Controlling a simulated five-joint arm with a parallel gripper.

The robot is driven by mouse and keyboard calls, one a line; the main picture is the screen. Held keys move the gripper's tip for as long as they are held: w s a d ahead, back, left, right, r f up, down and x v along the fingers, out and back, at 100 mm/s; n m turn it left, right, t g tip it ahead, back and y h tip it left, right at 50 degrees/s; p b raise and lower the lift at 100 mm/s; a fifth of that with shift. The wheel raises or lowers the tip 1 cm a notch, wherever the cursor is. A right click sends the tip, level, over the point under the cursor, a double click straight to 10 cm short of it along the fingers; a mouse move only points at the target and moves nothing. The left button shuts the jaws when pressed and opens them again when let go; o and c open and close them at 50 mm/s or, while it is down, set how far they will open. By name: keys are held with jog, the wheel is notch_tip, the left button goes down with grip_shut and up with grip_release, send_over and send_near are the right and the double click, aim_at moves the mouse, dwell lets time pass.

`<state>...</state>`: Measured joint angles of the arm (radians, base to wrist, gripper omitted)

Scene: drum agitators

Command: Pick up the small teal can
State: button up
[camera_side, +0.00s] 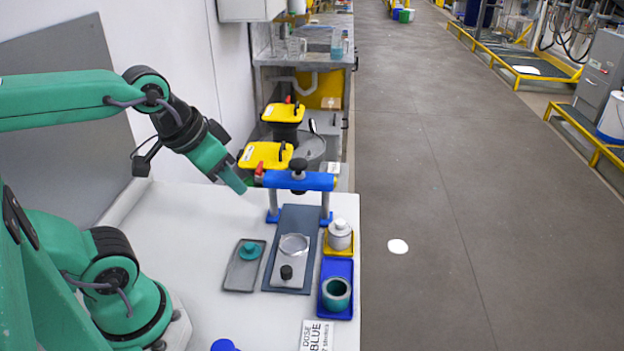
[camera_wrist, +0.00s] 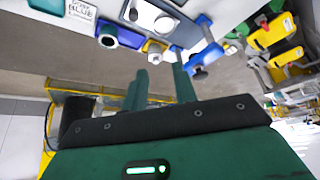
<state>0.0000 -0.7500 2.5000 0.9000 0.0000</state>
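The small teal can (camera_side: 337,291) stands upright and open-topped in a blue tray (camera_side: 328,312) at the front right of the white table. It also shows near the top of the wrist view (camera_wrist: 107,41). My gripper (camera_side: 236,183) is raised over the back of the table, behind and to the left of the can and well apart from it. In the wrist view its two green fingers (camera_wrist: 162,84) stand apart with nothing between them. A flat teal lid with a knob (camera_side: 250,250) lies on a grey tray (camera_side: 233,281).
A blue clamp frame (camera_side: 318,181) with a black knob stands close right of my gripper. A white jar (camera_side: 340,235) sits on a yellow tray (camera_side: 346,251). Yellow-lidded bins (camera_side: 265,155) stand behind. The table's left part is clear.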

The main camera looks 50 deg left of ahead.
jog(key=shift+w+d, duration=0.1)
jog(key=shift+w, duration=0.05)
jog(key=n+g, duration=0.5)
jog(key=g, duration=0.1)
send_over(348, 292)
notch_tip(348, 292, down, 15)
jog(key=shift+f, duration=3.9)
jog(key=shift+m, duration=0.3)
grip_shut()
